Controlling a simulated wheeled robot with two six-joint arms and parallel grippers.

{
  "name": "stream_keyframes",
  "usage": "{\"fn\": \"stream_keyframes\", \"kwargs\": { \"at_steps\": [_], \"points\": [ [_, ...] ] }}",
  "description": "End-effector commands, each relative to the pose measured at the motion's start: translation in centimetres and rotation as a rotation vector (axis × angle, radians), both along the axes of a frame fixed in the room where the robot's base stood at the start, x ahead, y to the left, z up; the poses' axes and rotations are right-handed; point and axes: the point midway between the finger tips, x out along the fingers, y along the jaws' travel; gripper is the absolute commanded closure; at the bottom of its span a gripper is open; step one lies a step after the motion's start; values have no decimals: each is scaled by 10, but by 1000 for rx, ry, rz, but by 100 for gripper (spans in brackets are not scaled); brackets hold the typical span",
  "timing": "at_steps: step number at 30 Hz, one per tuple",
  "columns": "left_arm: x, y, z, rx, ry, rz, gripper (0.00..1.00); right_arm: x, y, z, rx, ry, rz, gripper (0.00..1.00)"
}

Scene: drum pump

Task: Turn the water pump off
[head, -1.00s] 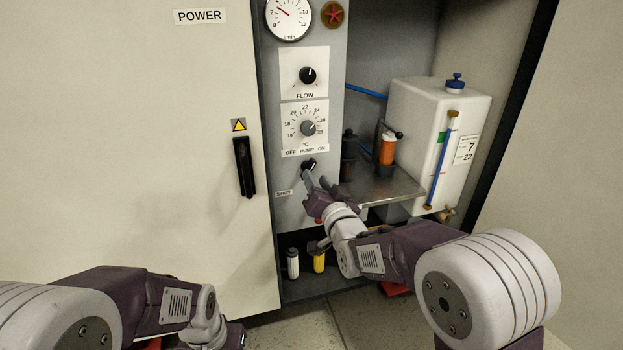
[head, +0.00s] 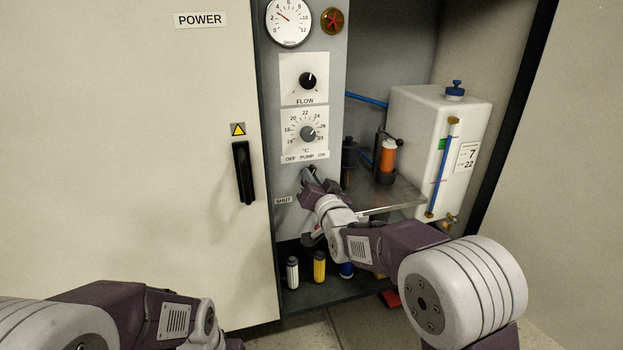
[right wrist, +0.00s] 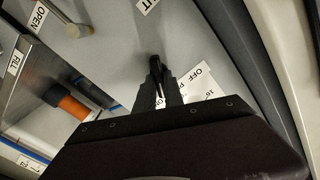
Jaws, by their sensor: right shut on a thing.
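The pump switch (right wrist: 154,61) is a small black knob on the grey panel, below the label "OFF PUMP ON" (head: 305,157). My right gripper (head: 309,178) reaches it from below right in the head view. In the right wrist view the dark fingers (right wrist: 158,85) are closed on the knob, with the "OFF" label beside them. The fingers hide most of the knob, so I cannot tell its exact angle. My left arm shows at the bottom left of the head view; its fingers are out of the picture.
Above the switch are the temperature dial (head: 307,134), the flow knob (head: 307,80) and a round gauge (head: 289,20). A metal shelf (head: 390,194) with an orange cylinder (head: 388,155) and a white tank (head: 420,140) lie to the right. The cabinet door (head: 130,180) fills the left.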

Motion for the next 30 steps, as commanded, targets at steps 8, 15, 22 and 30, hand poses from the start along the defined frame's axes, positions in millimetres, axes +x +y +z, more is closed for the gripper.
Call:
{"fn": "stream_keyframes", "kwargs": {
  "at_steps": [8,15,22,30],
  "points": [
    [0,0,3,0,0,0,64,0,0,1,-100,-29,0,100],
    [0,0,9,0,0,0,64,-1,1,1,-293,-84,0,100],
    [0,0,14,0,0,0,64,-1,3,1,-503,-147,0,100],
    [0,0,20,0,0,0,64,-1,4,1,-732,-213,2,100]
  ]
}}
